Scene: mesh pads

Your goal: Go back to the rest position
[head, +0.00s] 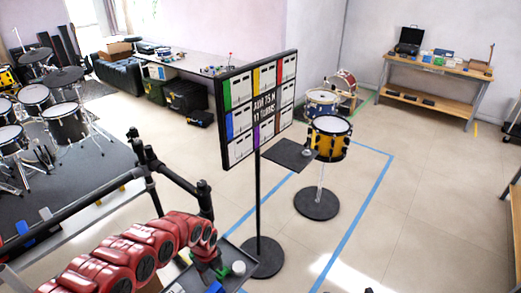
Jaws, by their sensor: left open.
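My red left arm comes in from the lower left. My left gripper (219,273) is at the bottom of the view, low over a dark tray (238,252). It is open; its fingers are small and partly hidden by the arm. A white round item (239,268) lies on the tray just right of the gripper, and I see nothing clearly held. My right gripper is not in view.
A board with coloured panels (262,106) stands on a black pole close ahead. Behind it are a yellow drum (328,138) on a round base and a dark square pad (289,154). Black rails (176,178) run beside my left arm.

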